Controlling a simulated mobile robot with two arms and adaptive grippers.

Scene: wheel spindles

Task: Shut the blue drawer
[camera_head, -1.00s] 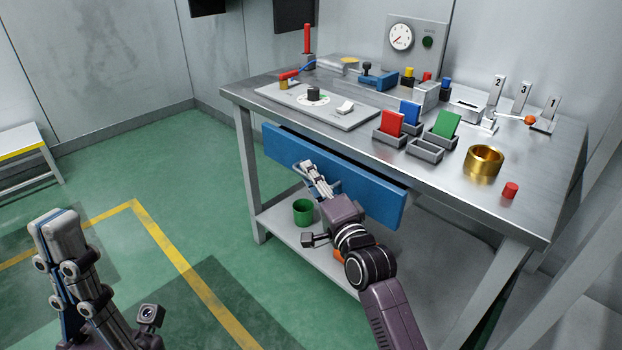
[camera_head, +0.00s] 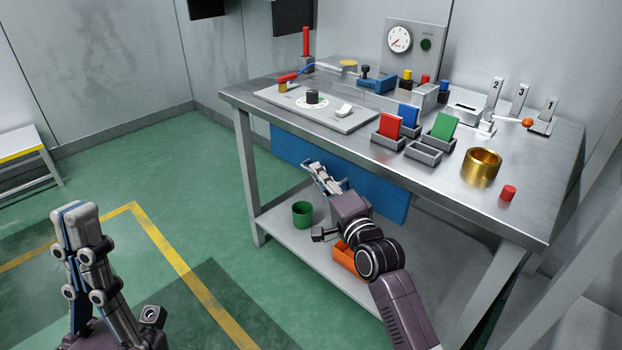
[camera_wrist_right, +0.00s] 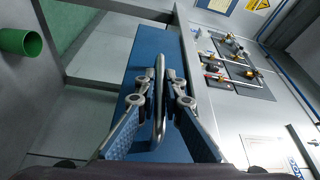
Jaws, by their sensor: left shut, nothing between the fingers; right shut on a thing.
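The blue drawer (camera_head: 372,186) sits under the metal workbench top, and its front now lies close beneath the bench edge; no open gap shows above it in the head view. In the right wrist view the blue drawer front (camera_wrist_right: 147,62) carries a grey bar handle (camera_wrist_right: 159,95). My right gripper (camera_head: 318,170) is at the drawer front, its fingers on both sides of the handle and shut on it, as the right wrist view (camera_wrist_right: 160,85) shows. My left gripper (camera_head: 76,212) is shut and empty, raised over the floor at the lower left, far from the drawer.
The workbench top (camera_head: 300,130) holds red, blue and green cards in holders, a brass ring (camera_head: 482,166) and a red cylinder (camera_head: 508,193). A green cup (camera_head: 302,214) and an orange bin (camera_head: 346,258) are on the lower shelf.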

